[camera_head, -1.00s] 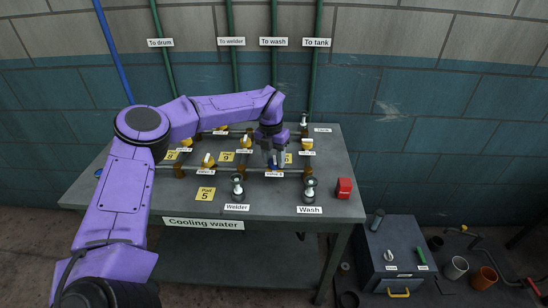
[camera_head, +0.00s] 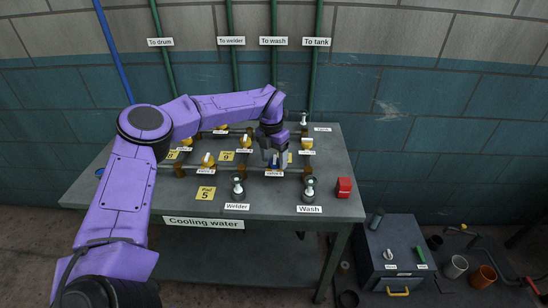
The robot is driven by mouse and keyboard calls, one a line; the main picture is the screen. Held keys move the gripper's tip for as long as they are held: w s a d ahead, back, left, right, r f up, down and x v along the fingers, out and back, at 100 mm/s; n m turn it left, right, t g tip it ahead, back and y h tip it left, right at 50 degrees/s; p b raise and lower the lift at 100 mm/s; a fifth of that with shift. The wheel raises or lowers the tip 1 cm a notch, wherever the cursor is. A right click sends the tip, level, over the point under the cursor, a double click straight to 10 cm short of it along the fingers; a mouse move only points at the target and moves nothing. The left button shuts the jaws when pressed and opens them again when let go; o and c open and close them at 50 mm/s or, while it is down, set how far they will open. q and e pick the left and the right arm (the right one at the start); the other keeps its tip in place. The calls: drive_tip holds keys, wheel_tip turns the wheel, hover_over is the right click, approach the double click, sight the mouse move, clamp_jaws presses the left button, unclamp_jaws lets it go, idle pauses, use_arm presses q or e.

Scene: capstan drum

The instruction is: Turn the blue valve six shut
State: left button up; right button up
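The blue valve (camera_head: 275,162) stands on the pipework of the cooling water bench, above a small white label that seems to read valve 6 (camera_head: 274,173). Only a bit of its blue handle shows, because my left gripper covers most of it. My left gripper (camera_head: 271,160) points down from above, with its fingers at the handle. The fingers are small and dark here, so I cannot tell whether they are closed on the handle. My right gripper is not in view.
Yellow-handled valves (camera_head: 208,160) stand close by on the same pipes. Welder (camera_head: 238,188) and Wash (camera_head: 309,189) outlets stand near the front edge, with a red block (camera_head: 344,187) at right. A grey cabinet (camera_head: 394,250) stands on the floor at right.

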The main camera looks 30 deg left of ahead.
sight(272, 159)
use_arm(q)
wheel_tip(272, 159, up, 10)
drive_tip(key=b, duration=0.1)
drive_tip(key=shift+a+r+b, duration=0.25)
drive_tip(key=shift+a+b, duration=0.15)
idle(0.5)
